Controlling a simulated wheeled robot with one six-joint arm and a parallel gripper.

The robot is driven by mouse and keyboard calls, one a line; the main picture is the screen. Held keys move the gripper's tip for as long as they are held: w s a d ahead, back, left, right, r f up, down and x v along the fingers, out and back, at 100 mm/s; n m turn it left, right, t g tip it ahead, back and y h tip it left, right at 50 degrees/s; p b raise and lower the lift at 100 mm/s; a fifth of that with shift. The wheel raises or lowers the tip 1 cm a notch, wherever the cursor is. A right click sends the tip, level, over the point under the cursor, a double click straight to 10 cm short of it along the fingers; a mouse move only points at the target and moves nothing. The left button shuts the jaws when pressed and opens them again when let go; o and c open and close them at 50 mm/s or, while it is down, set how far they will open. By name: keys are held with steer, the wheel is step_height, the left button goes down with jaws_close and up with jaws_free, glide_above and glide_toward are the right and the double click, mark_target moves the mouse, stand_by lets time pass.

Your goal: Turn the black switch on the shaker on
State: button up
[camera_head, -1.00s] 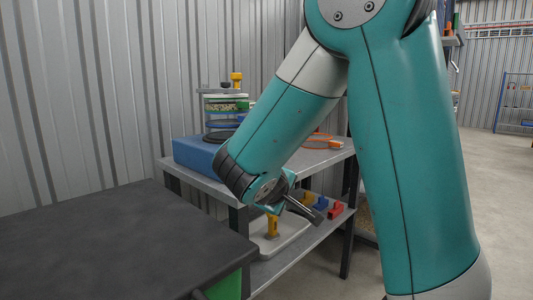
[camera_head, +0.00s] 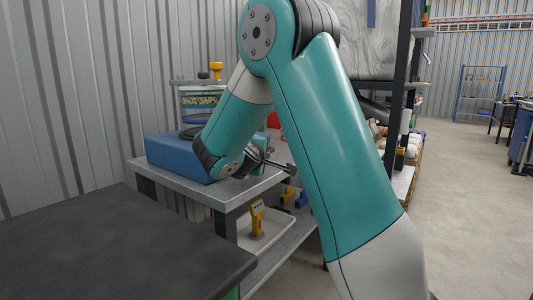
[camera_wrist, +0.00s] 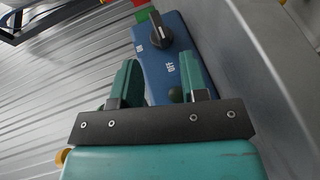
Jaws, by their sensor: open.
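The shaker is a blue box (camera_head: 172,158) on the grey bench, with a stack of sieves (camera_head: 200,98) above it. In the wrist view, the blue shaker face (camera_wrist: 172,72) carries a black rotary switch (camera_wrist: 158,31) near the top. White lettering that seems to read OFF is printed below the switch, and another small mark is at its left. My gripper (camera_wrist: 160,78) is open, its two green fingers apart and pointing toward the face. The switch lies beyond the fingertips and between their lines, apart from them. In the head view my gripper (camera_head: 284,166) is at the bench's right end.
The grey bench (camera_head: 218,190) has a lower shelf with a white tray (camera_head: 258,240) and a yellow item (camera_head: 257,217). A dark table (camera_head: 110,245) is in front at left. A corrugated wall stands close behind. Open floor (camera_head: 470,210) is at the right.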

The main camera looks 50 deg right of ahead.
steer(key=x, duration=0.7)
steer(key=shift+s, duration=0.1)
steer(key=c, duration=0.6)
